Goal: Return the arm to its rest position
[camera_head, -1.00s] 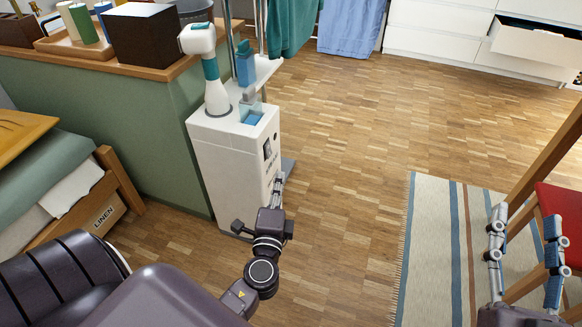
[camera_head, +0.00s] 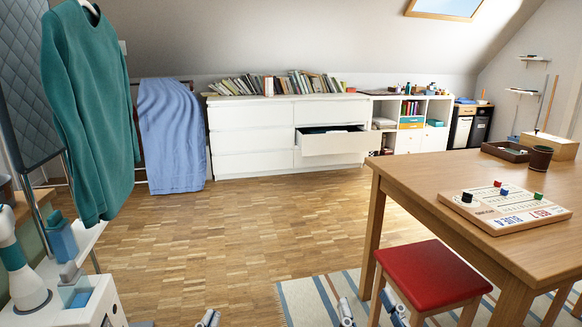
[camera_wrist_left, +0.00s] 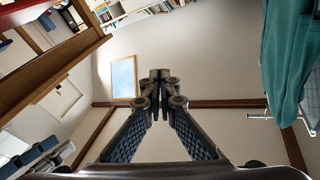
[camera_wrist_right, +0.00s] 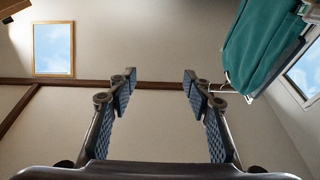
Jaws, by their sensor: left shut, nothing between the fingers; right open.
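My left gripper (camera_head: 208,319) shows only its tips at the bottom edge of the head view. In the left wrist view (camera_wrist_left: 160,76) its fingers meet, shut and empty. My right gripper (camera_head: 370,310) shows at the bottom edge of the head view, over the striped rug. In the right wrist view (camera_wrist_right: 157,79) its fingers are apart with nothing between them. Both wrist views look up at the walls and the sloping ceiling.
A wooden table (camera_head: 432,178) with a game board (camera_head: 505,207) stands at the right. A red stool (camera_head: 432,274) is close to my right gripper. A white cart (camera_head: 60,300) is at the lower left, near a hanging green garment (camera_head: 88,110). The middle floor is clear.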

